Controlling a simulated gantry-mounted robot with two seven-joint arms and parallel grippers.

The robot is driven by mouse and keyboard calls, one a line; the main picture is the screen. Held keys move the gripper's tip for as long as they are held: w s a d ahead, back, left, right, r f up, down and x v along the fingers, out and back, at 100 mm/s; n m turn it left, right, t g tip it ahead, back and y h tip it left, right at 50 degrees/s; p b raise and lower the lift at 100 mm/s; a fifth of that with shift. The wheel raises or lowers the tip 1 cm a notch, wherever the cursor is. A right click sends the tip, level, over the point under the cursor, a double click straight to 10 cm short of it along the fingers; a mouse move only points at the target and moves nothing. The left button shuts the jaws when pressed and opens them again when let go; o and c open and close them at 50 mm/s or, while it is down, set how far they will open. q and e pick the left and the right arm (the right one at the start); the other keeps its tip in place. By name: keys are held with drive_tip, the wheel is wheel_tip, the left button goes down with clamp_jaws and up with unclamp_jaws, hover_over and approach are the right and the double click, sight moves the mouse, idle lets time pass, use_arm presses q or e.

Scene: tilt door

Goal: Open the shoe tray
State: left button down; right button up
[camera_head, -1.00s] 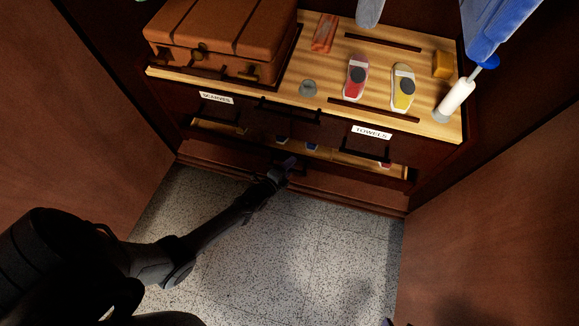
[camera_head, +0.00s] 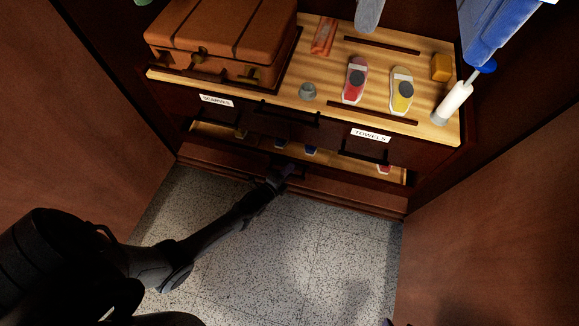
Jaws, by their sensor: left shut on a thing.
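The shoe tray (camera_head: 345,162) is the low wooden shelf with a dark front edge, beneath the drawers. Its light wood shows in a narrow strip, with blue shoes (camera_head: 311,150) and a red-and-white shoe (camera_head: 385,168) on it. The drawers above hide its rear. My left gripper (camera_head: 287,169) reaches up from the lower left to the middle of the tray's front. It is shut on the tray's handle, which is dark and mostly hidden by the fingers. My right gripper is not clearly in view.
Above are drawers labelled SCARVES (camera_head: 216,100) and TOWELS (camera_head: 371,135). The top shelf holds a brown suitcase (camera_head: 220,40), red and yellow shoes and a lint roller (camera_head: 452,102). Brown door panels (camera_head: 500,220) flank both sides. The speckled floor (camera_head: 290,260) is clear in front.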

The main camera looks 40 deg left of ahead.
use_arm(q)
drive_tip(key=s+d+p, duration=0.3)
drive_tip(key=s+d, duration=0.2)
drive_tip(key=s, duration=0.6)
drive_tip(key=s+d+p, duration=0.3)
drive_tip(key=s+d, duration=0.2)
drive_tip(key=s, duration=0.6)
drive_tip(key=shift+d, duration=0.2)
drive_tip(key=c, duration=1.1)
unclamp_jaws()
drive_tip(key=shift+s, duration=0.15)
drive_tip(key=p+v, duration=0.3)
drive_tip(key=v, duration=0.7)
drive_tip(key=shift+s, duration=0.3)
